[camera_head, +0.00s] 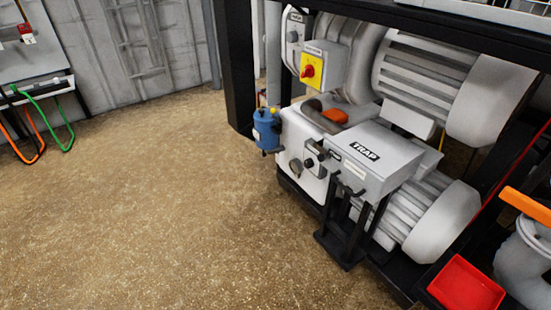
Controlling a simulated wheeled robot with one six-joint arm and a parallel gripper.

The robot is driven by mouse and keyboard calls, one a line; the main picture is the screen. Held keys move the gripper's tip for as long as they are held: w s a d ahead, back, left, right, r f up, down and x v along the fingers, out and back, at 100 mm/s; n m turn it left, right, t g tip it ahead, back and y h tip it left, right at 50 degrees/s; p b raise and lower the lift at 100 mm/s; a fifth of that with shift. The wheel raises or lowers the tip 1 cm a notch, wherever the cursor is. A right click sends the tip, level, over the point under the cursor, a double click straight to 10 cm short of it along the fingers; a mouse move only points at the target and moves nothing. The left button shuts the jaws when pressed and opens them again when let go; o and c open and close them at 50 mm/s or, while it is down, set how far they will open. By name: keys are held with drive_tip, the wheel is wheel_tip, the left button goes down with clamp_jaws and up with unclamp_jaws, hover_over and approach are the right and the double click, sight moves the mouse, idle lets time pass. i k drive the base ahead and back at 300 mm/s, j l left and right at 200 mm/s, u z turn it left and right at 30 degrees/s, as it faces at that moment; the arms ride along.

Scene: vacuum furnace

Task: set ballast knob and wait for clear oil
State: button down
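The vacuum pump (299,140) is a pale grey unit low on a black frame, right of centre. Its front face carries a round dark fitting (295,168) and a small black knob (309,163) with a label plate beside it. Another dark knob-like part (322,146) sits higher, next to the trap box. I cannot tell which of these is the ballast knob, nor its setting. The oil and its clarity are too small to make out. My gripper is not in view.
A grey box marked TRAP (382,150) stands on black legs beside the pump. A blue canister (266,130) sticks out at the left. A yellow panel with red switch (311,69) is above. A red tray (466,286) lies lower right. The brown floor (150,220) is clear.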

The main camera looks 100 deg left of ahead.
sight(308, 163)
drive_tip(key=u, duration=2.75)
